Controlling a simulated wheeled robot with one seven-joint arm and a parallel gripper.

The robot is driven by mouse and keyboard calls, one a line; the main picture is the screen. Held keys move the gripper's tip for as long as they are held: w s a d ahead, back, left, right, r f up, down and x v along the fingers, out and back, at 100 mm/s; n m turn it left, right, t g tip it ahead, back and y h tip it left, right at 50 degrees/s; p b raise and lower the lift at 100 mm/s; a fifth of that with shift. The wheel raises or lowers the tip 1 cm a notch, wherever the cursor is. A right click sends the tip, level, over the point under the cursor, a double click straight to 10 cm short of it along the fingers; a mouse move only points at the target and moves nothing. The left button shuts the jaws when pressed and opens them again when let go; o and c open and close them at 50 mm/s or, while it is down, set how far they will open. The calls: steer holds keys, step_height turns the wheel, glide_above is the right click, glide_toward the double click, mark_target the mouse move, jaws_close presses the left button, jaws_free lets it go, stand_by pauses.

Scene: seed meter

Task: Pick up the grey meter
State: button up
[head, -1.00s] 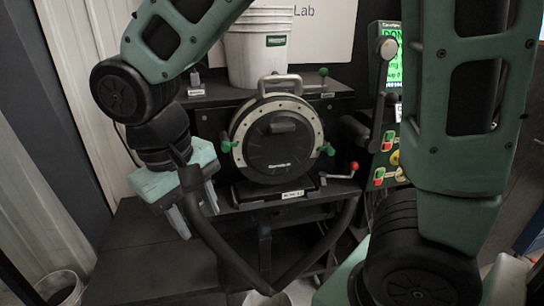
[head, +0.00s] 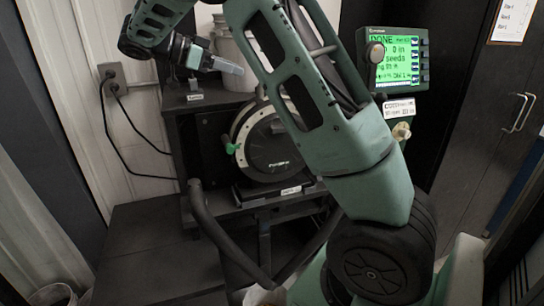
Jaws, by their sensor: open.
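The meter (head: 262,150) is a round unit with a light grey bolted rim and a black face. It stands upright on a stand at the front of the black bench, in the middle of the head view. My arm crosses in front and hides its top and right side. A green knob shows on its left edge. My gripper (head: 228,66) is at the upper left, above the meter and apart from it in the picture. Its fingers point right, in front of the pale bucket, with nothing seen between them. The finger gap is hard to make out at this angle.
The pale bucket (head: 222,45) stands on the bench shelf behind my gripper. A monitor (head: 398,60) with a green screen reading DONE is at the right. A black hose (head: 215,235) curves below the meter. A low dark box (head: 160,250) stands at the lower left.

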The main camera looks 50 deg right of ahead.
steer(key=p, duration=0.2)
glide_above(258, 99)
step_height(258, 99, down, 3)
steer(key=shift+r, duration=0.1)
steer(key=p+x, duration=0.2)
steer(key=x, duration=0.2)
steer(key=shift+w+d+p, duration=0.15)
steer(key=shift+w+p, duration=0.05)
steer(key=shift+p, duration=0.15)
steer(key=shift+s+d+f, duration=0.25)
steer(key=shift+d+f, duration=0.1)
steer(key=shift+d, duration=0.05)
jaws_close()
stand_by(0.4)
steer(key=shift+w+r, duration=0.1)
steer(key=shift+r, duration=0.15)
